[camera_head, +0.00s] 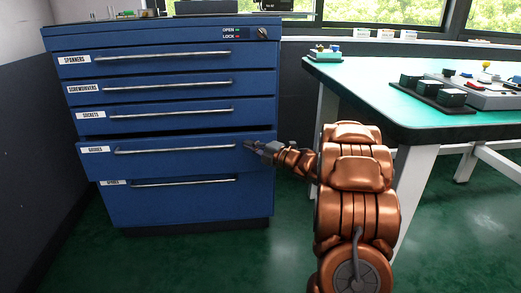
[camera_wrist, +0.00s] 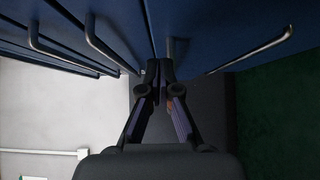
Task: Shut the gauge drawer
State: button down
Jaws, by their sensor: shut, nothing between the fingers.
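The gauge drawer (camera_head: 165,161) is in the head view, the fourth drawer down in the blue cabinet (camera_head: 110,60), with a "GAUGES" label and a long silver bar handle (camera_head: 180,149). It stands out a little from the drawers above, with a dark gap along its top edge. My gripper (camera_head: 249,144) is at the right end of the drawer front, right of the handle's end; I cannot tell whether it touches. In the wrist view my gripper (camera_wrist: 160,68) has its fingertips together and empty, close to blue drawer fronts.
Drawers labelled spanners (camera_head: 150,58), screwdrivers (camera_head: 170,88) and sockets (camera_head: 160,117) are flush above. A lock knob (camera_head: 262,32) is at the cabinet's top right. A green-topped workbench (camera_head: 370,85) with devices stands at the right. Green floor is free between cabinet and bench.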

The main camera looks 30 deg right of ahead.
aim_at(243, 137)
jog(key=shift+w+d+p, duration=0.45)
jog(key=shift+w+d, duration=0.05)
jog(key=shift+w, duration=0.3)
jog(key=shift+w+d+p, duration=0.4)
jog(key=shift+w+d, duration=0.05)
jog(key=shift+w, duration=0.35)
